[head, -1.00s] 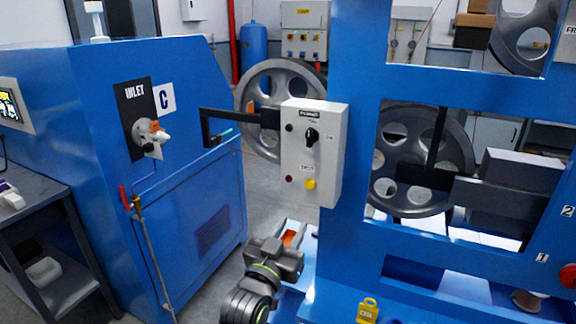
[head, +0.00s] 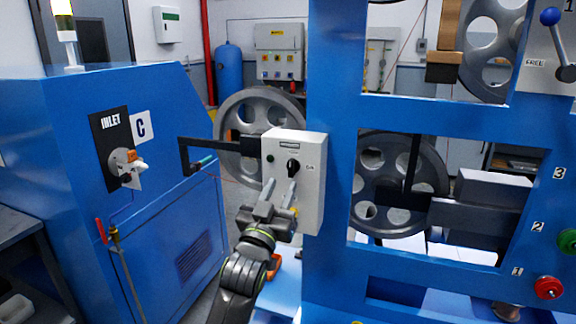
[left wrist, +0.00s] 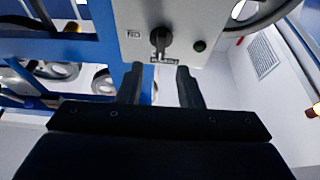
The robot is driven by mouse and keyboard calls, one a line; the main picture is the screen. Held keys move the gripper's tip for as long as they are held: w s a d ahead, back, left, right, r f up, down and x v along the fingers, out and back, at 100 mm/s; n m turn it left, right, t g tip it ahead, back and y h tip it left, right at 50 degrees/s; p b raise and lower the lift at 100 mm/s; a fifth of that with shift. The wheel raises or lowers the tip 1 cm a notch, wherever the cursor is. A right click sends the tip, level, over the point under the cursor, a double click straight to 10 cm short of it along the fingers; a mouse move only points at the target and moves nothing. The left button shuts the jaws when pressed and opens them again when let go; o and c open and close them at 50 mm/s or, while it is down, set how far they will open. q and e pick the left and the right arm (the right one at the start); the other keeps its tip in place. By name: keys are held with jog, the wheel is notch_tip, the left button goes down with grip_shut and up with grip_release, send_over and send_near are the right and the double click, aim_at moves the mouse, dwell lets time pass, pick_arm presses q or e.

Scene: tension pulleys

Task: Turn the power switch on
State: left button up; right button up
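The power switch is a black rotary knob (head: 293,165) on the front of a white control box (head: 312,190), fixed to a blue post. A green lamp (head: 270,158) is left of the knob. My left gripper (head: 280,188) is open, its two fingers pointing up at the box just below the knob. In the left wrist view, the box appears upside down. The knob (left wrist: 160,38) shows between and beyond the open fingertips (left wrist: 160,68), with a visible gap and no contact. The lower part of the box front is partly hidden by the gripper. My right gripper is out of view.
A blue machine (head: 150,220) with an inlet valve (head: 128,165) stands at the left. A black bracket (head: 215,145) reaches left from the box. Large grey pulley wheels (head: 400,180) sit behind the blue frame (head: 335,130). A red button (head: 548,288) is at lower right.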

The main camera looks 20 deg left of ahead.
aim_at(290, 167)
pick_arm(q)
jog(key=p+x, duration=0.1)
jog(key=x, duration=0.5)
grip_shut()
